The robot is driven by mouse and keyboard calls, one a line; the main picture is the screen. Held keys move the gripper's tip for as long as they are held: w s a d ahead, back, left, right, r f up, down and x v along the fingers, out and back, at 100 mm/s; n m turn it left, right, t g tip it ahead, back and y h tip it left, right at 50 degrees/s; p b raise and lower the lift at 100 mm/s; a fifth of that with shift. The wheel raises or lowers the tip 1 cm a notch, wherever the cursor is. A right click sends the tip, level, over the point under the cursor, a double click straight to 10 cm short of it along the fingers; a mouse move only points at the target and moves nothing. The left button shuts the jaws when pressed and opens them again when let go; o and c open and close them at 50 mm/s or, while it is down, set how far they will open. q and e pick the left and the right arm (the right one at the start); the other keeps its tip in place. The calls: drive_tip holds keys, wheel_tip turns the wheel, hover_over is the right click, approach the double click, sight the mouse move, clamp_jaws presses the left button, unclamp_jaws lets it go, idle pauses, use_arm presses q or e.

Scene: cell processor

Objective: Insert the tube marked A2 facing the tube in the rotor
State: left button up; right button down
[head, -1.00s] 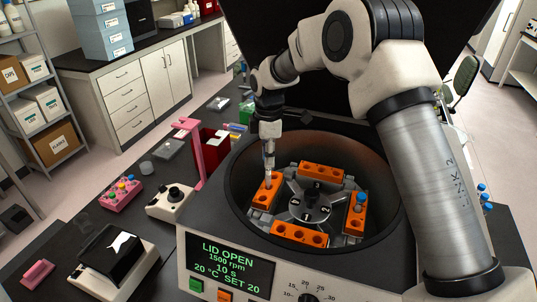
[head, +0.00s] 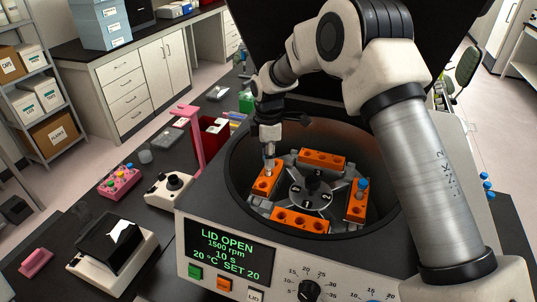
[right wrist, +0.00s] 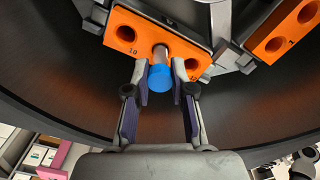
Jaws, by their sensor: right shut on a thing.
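My right gripper (head: 268,150) is over the left orange rotor bucket (head: 266,181). In the right wrist view its fingers (right wrist: 160,76) are shut on a blue-capped tube (right wrist: 159,54). The tube's lower end is in the middle hole of the orange bucket (right wrist: 204,46), with part of its clear body still showing between cap and bucket. No marking on it can be read. Another blue-capped tube (head: 362,185) stands in the right orange bucket (head: 356,208), across the rotor hub (head: 311,190). My left gripper is not in view.
The centrifuge bowl wall (head: 385,150) closely surrounds the rotor. Front (head: 300,220) and back (head: 322,159) orange buckets look empty. The panel screen (head: 228,251) reads LID OPEN. A pink stand (head: 192,140) and a colourful tube rack (head: 119,183) are to the left.

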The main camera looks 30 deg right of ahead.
drive_tip(key=shift+f, duration=0.35)
drive_tip(key=c, duration=0.9)
unclamp_jaws()
wheel_tip(320, 180, up, 12)
idle(0.3)
